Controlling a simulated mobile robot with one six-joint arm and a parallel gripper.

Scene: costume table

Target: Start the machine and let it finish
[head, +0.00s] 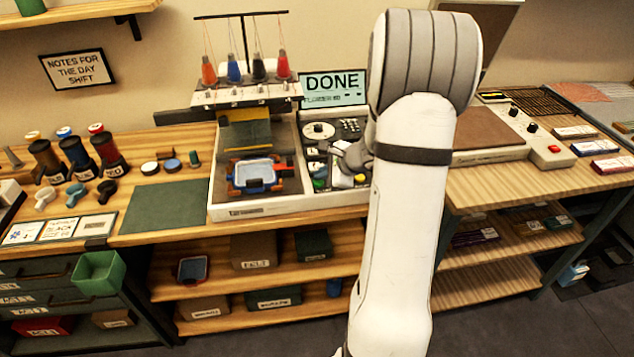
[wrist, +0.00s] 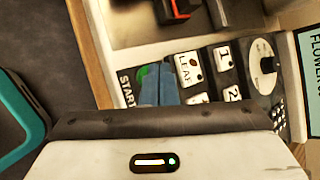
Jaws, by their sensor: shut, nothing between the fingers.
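The embroidery machine (head: 238,210) stands on the wooden table, with several coloured thread cones on top and a blue-and-red hoop (head: 257,175) under its head. Its screen (head: 335,86) reads DONE, with a smaller blurred line below; its edge also shows in the wrist view (wrist: 312,65). The control panel (head: 318,150) is right of the hoop, partly hidden by my arm. In the wrist view, my gripper (wrist: 160,72) is shut and empty over the panel, close beside the green START button (wrist: 142,75), partly covering it. I cannot tell whether they touch.
A LEAF button (wrist: 188,67), numbered buttons and a dial (wrist: 262,60) lie close to my fingers. Another device (head: 490,140) stands on the right, with shelves below.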

